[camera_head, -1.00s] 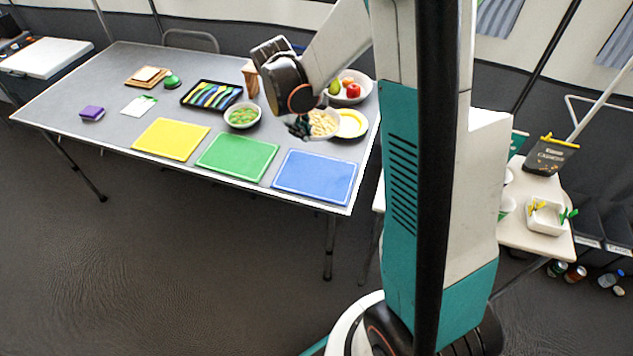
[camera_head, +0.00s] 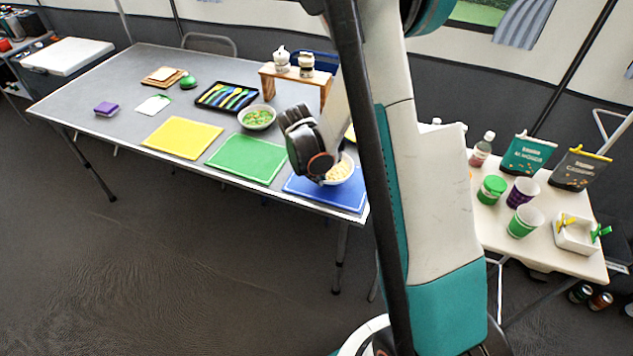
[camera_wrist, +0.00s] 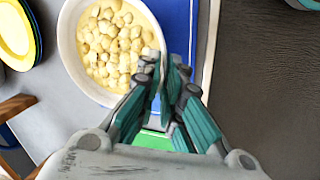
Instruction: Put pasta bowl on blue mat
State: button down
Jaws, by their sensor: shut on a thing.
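The pasta bowl (camera_head: 341,171) is white and holds pale pasta pieces. It is over the blue mat (camera_head: 325,191) at the right end of the grey table; I cannot tell whether it touches the mat. In the wrist view the bowl (camera_wrist: 72,68) fills the upper left, and the blue mat (camera_wrist: 180,28) shows beside and below it. My gripper (camera_wrist: 165,72) is shut on the bowl's rim, at its right side in the wrist view. In the head view my wrist (camera_head: 310,150) hides the bowl's left part and some of the mat.
A green mat (camera_head: 247,158) and a yellow mat (camera_head: 182,137) lie to the left. A bowl of green food (camera_head: 257,117) and a cutlery tray (camera_head: 227,97) stand behind them. Yellow plates (camera_wrist: 15,35) are near the bowl. A wooden stand (camera_head: 292,80) is at the back.

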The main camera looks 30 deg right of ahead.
notch_tip(320, 180, down, 2)
jog(key=shift+f, duration=0.15)
jog(key=c, duration=1.8)
grip_release()
jog(key=shift+o, duration=0.2)
